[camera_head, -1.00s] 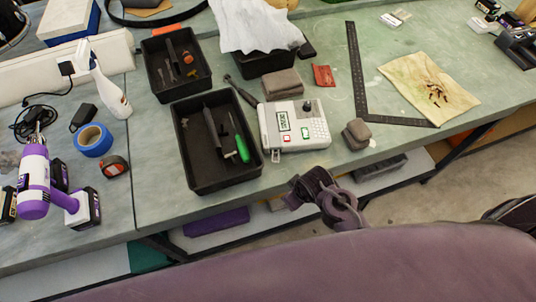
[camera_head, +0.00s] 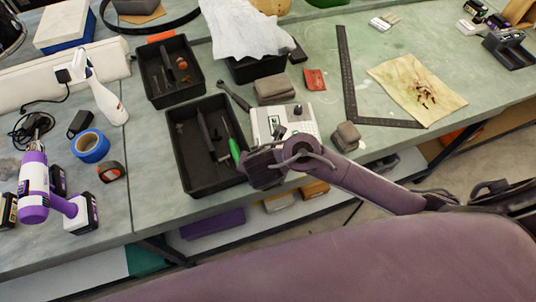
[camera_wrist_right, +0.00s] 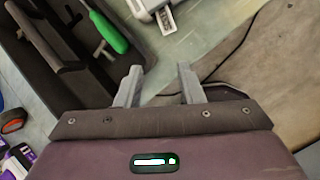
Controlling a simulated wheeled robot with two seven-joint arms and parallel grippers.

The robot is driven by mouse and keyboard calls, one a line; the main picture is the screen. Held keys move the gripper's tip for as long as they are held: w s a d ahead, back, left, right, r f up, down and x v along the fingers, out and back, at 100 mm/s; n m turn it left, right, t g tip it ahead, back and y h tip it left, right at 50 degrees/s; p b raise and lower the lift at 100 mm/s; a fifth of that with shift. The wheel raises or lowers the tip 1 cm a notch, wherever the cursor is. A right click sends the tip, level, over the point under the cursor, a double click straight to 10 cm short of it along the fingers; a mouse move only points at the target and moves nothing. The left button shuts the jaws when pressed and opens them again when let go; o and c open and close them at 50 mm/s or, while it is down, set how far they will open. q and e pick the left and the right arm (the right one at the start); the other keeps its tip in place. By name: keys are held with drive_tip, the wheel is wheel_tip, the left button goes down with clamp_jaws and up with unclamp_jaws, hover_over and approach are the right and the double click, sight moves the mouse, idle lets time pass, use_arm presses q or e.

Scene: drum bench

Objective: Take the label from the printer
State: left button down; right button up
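The printer (camera_head: 285,119), a white and grey box with buttons and a dark knob, stands on the green bench right of the black tool tray. My right gripper (camera_head: 264,165) is at the printer's front-left edge and hides that part in the head view. In the right wrist view the printer's corner (camera_wrist_right: 146,5) shows at the top. A small white label with dark marks (camera_wrist_right: 166,22) sticks out there. The right gripper's fingers (camera_wrist_right: 158,86) are apart and empty, with the label beyond their tips. My left gripper is not in view.
A black tray (camera_head: 187,179) with tools and a green-handled screwdriver (camera_wrist_right: 108,31) lies just left of the gripper. A brown block (camera_head: 345,136) sits right of the printer. A metal square (camera_head: 350,95) lies farther right. The bench's front edge is close below.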

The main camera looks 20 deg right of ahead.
drive_tip(key=w+d+f+n+b, duration=0.1)
drive_tip(key=f+b, duration=0.1)
drive_tip(key=w+d+f+n+b, duration=0.1)
drive_tip(key=w+f+b, duration=0.1)
drive_tip(key=b, duration=0.1)
drive_tip(key=w+d+f+n+b, duration=0.1)
drive_tip(key=f+b, duration=0.1)
drive_tip(key=shift+w+n+t+h, duration=0.15)
drive_tip(key=shift+n+t+h, duration=0.15)
drive_tip(key=shift+t+h, duration=0.1)
drive_tip(key=shift+b+x, duration=1.15)
drive_tip(key=shift+x, duration=0.05)
drive_tip(key=shift+w+d, duration=0.1)
drive_tip(key=c, duration=0.5)
